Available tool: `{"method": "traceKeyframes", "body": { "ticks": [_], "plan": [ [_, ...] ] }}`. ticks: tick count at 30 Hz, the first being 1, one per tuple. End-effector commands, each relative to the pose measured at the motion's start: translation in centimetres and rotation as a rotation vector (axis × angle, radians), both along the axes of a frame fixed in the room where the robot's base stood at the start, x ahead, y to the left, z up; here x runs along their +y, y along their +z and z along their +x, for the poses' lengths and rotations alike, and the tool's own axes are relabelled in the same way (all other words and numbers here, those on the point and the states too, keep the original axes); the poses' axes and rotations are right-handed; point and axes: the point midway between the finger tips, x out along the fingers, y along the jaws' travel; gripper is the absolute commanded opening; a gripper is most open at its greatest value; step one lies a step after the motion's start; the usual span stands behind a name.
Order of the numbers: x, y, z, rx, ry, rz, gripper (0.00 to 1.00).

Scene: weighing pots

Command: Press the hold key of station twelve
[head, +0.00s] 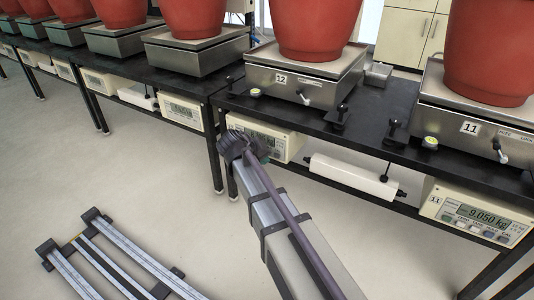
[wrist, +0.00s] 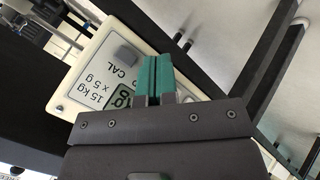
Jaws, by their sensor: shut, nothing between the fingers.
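Station twelve's scale, with its "12" plate (head: 281,78), bears a red pot (head: 318,28) on the bench. Its cream indicator box (head: 285,146) hangs below the bench top, its front partly hidden by my arm. My gripper (head: 257,152) is shut and empty in front of this box. In the wrist view its green fingertips (wrist: 154,80) lie over the box face (wrist: 84,72), and I cannot tell whether they touch. A grey key (wrist: 126,56) beside "CAL" and part of the display (wrist: 121,97) show. The hold key cannot be made out; fingers and gripper body cover part of the face.
Station eleven's indicator (head: 480,215) reads 9.050 kg at the right. Black bench legs (head: 214,150) stand just left of my gripper. A rail frame (head: 115,262) lies on open floor at lower left.

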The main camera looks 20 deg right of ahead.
Motion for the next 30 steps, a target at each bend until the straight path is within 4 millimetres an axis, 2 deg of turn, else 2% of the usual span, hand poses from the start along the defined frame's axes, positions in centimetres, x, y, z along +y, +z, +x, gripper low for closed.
{"method": "traceKeyframes", "body": {
  "ticks": [30],
  "plan": [
    [-0.61, 0.0, 0.57, 0.0, 0.0, 0.0, 0.0]
  ]
}}
